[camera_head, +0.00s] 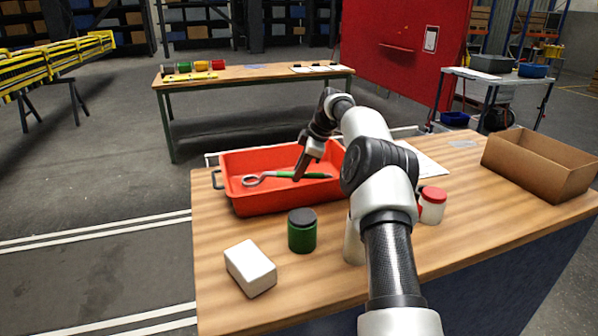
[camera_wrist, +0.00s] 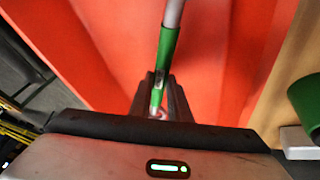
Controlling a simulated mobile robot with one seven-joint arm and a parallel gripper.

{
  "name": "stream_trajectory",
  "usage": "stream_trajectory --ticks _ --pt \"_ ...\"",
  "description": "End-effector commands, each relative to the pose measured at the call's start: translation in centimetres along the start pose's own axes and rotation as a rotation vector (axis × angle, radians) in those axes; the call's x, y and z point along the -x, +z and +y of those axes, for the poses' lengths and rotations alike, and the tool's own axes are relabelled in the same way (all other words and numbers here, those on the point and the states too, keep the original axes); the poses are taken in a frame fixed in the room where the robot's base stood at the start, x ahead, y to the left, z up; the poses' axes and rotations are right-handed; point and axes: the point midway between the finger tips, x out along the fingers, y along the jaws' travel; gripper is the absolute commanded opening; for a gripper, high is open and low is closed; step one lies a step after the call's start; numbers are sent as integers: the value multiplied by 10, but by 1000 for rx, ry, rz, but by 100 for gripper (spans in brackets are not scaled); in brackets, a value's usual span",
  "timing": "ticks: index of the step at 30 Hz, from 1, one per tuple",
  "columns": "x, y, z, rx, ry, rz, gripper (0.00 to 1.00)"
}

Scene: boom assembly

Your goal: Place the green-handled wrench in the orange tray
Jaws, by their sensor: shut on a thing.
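The green-handled wrench (camera_head: 257,180) is over the orange tray (camera_head: 246,203) in the head view, its ring end toward the left and its green handle toward the right. My gripper (camera_head: 299,174) reaches down into the tray area and is shut on the handle. In the wrist view the green handle (camera_wrist: 167,45) runs up from between the fingers (camera_wrist: 160,95), with the grey shaft beyond and orange tray surface (camera_wrist: 110,40) around it. I cannot tell whether the wrench touches the tray floor.
A green jar with a dark lid (camera_head: 302,232) and a white box (camera_head: 250,268) stand in front of the tray. A red-lidded jar (camera_head: 432,205) and an open cardboard box (camera_head: 541,165) are to the right. Bare wooden tabletop (camera_head: 480,215) lies between them.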

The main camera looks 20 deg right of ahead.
Motion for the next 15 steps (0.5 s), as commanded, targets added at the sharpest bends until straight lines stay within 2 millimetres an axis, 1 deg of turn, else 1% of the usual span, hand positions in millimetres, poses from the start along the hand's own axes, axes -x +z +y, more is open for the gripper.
stream_trajectory --ticks 4,15 --pt "1 -1 1 0 3 1 0" --pt "-6 2 -1 0 2 1 0"
